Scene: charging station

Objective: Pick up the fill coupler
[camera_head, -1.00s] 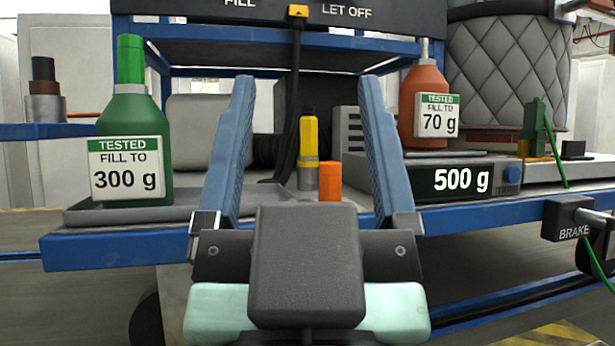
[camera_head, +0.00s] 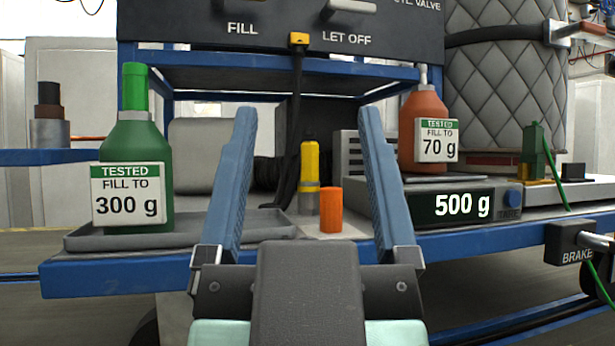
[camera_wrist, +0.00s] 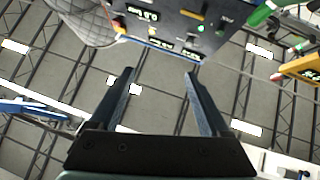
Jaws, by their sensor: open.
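The fill coupler appears to be the upright yellow fitting with a grey metal lower part (camera_head: 309,165). It stands on the trolley deck in the head view, with a black hose rising behind it. My gripper (camera_head: 307,110) is open and empty. Its two blue fingers point up and away, and in the picture the fitting shows between them. The fingers look nearer to the camera than the fitting; the exact gap cannot be told. In the wrist view my gripper (camera_wrist: 159,74) shows nothing between its fingers but the ceiling, and the coupler is not seen there.
An orange cylinder (camera_head: 330,210) stands close right of the yellow fitting. A green bottle (camera_head: 138,150) stands on a grey tray (camera_head: 90,240) at left. A red bottle (camera_head: 424,105) stands on a scale (camera_head: 450,204) at right. A control panel (camera_head: 200,25) overhangs the deck.

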